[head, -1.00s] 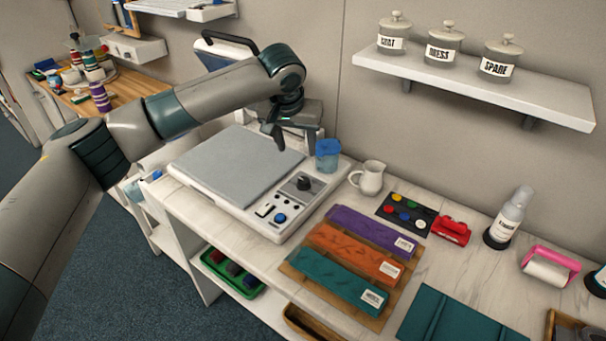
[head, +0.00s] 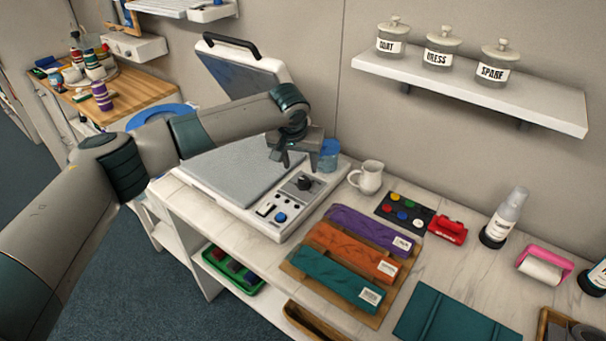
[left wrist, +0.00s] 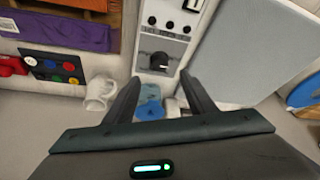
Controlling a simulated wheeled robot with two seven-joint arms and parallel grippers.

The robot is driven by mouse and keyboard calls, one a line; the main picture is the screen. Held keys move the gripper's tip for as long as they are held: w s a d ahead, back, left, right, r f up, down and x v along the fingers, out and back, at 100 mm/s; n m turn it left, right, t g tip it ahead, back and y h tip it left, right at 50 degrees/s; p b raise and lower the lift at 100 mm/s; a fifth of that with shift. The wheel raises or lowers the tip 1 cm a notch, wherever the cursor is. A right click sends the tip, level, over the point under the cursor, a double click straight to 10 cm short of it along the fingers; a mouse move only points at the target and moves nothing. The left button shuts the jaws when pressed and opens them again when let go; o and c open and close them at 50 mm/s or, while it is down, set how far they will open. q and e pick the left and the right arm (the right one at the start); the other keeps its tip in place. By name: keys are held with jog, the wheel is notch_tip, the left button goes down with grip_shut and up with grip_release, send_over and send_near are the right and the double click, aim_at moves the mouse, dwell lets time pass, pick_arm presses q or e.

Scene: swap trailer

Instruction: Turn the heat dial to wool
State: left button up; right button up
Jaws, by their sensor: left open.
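The heat dial (head: 304,183) is a black knob on the control panel of the white press (head: 245,218). It also shows in the left wrist view (left wrist: 160,62), ahead of my fingertips and roughly centred between them. Its scale marks are too small to read. My left gripper (head: 297,165) hangs above the back of the press, just behind the dial in the head view. Its fingers are apart and empty, and they also show in the left wrist view (left wrist: 162,82). The dial is not between the fingers. My right gripper is not in view.
A blue cup-like container (head: 329,156) stands close beside my left gripper. A white jug (head: 370,178) is to its right. The raised press lid (head: 245,75) is behind my arm. Folded purple cloth (head: 370,230) and other cloths lie in front right.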

aim_at(304, 180)
pick_arm(q)
jog(key=p+x, duration=0.2)
jog(key=x, duration=0.7)
jog(key=shift+w, duration=0.15)
jog(key=shift+c, duration=0.5)
jog(key=c, duration=0.9)
